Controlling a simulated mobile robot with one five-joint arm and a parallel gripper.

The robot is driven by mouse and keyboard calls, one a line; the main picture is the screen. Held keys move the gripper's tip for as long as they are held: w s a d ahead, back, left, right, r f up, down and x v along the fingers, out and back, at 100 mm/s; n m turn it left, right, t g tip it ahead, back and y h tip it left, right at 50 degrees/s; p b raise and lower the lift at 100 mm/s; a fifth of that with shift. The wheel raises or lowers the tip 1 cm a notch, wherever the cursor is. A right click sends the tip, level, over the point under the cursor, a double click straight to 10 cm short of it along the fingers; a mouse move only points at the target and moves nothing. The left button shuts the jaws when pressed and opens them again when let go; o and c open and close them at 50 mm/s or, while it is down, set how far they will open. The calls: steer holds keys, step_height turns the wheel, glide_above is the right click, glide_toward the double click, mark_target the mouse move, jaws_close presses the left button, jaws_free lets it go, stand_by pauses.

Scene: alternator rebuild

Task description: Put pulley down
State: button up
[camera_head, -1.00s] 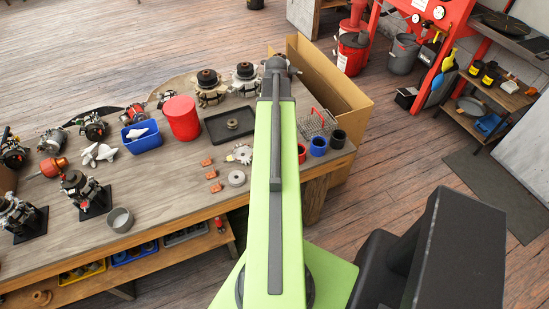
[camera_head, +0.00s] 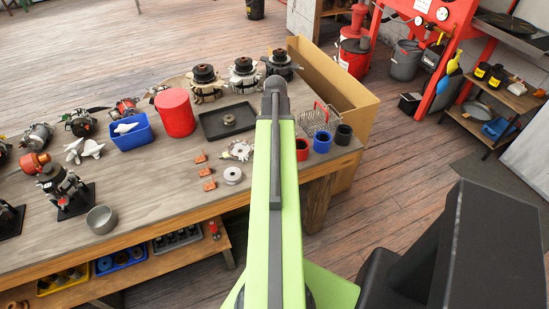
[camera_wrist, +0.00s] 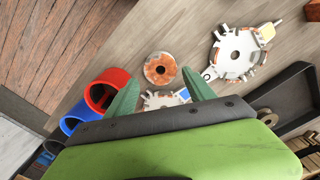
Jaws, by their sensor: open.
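My gripper (camera_wrist: 162,77) shows in the wrist view with two green fingers spread apart, pointing down over the wooden table. A round, rust-and-silver disc with a centre hole, perhaps the pulley (camera_wrist: 160,69), lies around the fingertips' line of sight; I cannot tell its distance from them. A light toothed part with a blue patch (camera_wrist: 160,98) shows between the fingers, partly hidden by the gripper body. In the head view my arm hides the fingers. Another ringed disc (camera_head: 233,175) lies on the table, and a dark round part (camera_head: 229,120) sits in a black tray (camera_head: 209,135).
A silver plate with orange parts (camera_head: 238,150) lies left of my arm. Red (camera_head: 302,149), blue (camera_head: 322,142) and dark (camera_head: 344,135) cups and a wire basket (camera_head: 318,118) stand right. Alternators (camera_head: 206,84) line the back. A cardboard box (camera_head: 345,85) stands behind.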

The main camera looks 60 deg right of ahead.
step_height(320, 180, down, 5)
steer(key=b, duration=0.3)
steer(key=shift+a+r, duration=0.1)
steer(key=shift+r, duration=0.3)
steer(key=shift+c, duration=0.2)
jaws_close()
step_height(320, 180, up, 6)
steer(key=p, duration=0.5)
steer(key=shift+s+f, duration=0.1)
steer(key=shift+f, duration=0.15)
steer(key=s+r+p, duration=0.5)
steer(key=s, duration=0.6)
steer(key=shift+s+d+r+p, duration=0.2)
steer(key=shift+d+r+p, duration=0.05)
steer(key=shift+p, duration=0.15)
